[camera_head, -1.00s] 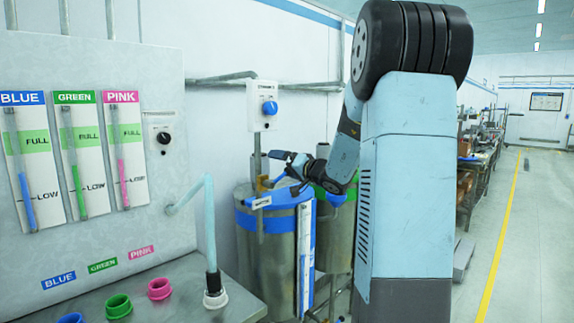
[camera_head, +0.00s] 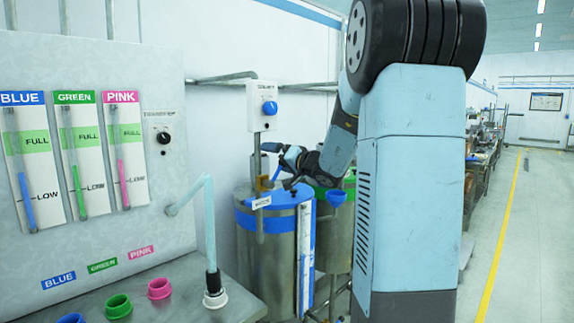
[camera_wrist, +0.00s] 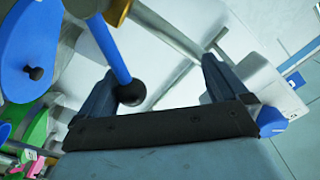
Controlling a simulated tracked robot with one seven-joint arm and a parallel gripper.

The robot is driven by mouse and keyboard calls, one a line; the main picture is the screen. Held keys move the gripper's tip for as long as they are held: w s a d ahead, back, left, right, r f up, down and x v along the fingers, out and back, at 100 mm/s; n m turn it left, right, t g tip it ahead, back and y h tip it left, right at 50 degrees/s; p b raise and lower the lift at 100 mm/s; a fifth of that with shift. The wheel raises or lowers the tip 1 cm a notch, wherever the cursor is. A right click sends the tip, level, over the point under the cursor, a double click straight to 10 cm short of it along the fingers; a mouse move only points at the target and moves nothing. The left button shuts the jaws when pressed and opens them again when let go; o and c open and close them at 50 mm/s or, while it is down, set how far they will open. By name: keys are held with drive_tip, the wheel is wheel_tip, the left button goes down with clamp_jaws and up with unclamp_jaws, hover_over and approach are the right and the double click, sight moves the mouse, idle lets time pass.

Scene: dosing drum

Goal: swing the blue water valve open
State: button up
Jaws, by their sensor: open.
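The blue water valve lever (camera_wrist: 115,50) is a blue rod ending in a black ball knob (camera_wrist: 131,92) in the wrist view. A brass-coloured part (camera_wrist: 117,10) shows near the rod's upper end. In the head view the valve is small, above the blue-banded drum (camera_head: 262,260), with a small white label (camera_head: 261,202) beneath. My gripper (camera_wrist: 160,68) is open. The ball knob shows between its fingers, close to the left one; I cannot tell whether they touch. In the head view my gripper (camera_head: 282,166) is above the drum, and its fingers partly hide the lever.
A white box with a blue dial (camera_head: 269,108) is on the wall above; the dial also shows in the wrist view (camera_wrist: 270,121). A pale blue pipe (camera_head: 209,225) rises at left.

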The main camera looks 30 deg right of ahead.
drive_tip(key=shift+s+a+r, duration=0.2)
drive_tip(key=shift+a, duration=0.35)
drive_tip(key=shift+s+a+r, duration=0.15)
drive_tip(key=shift+s+a, duration=0.05)
drive_tip(key=shift+a, duration=0.3)
drive_tip(key=shift+s+a, duration=0.2)
drive_tip(key=shift+a, duration=0.35)
drive_tip(key=shift+s+a, duration=0.2)
drive_tip(key=shift+a, duration=0.35)
drive_tip(key=shift+a+r, duration=0.1)
drive_tip(key=shift+a, duration=0.65)
drive_tip(key=shift+d+f, duration=0.4)
drive_tip(key=shift+f, duration=0.1)
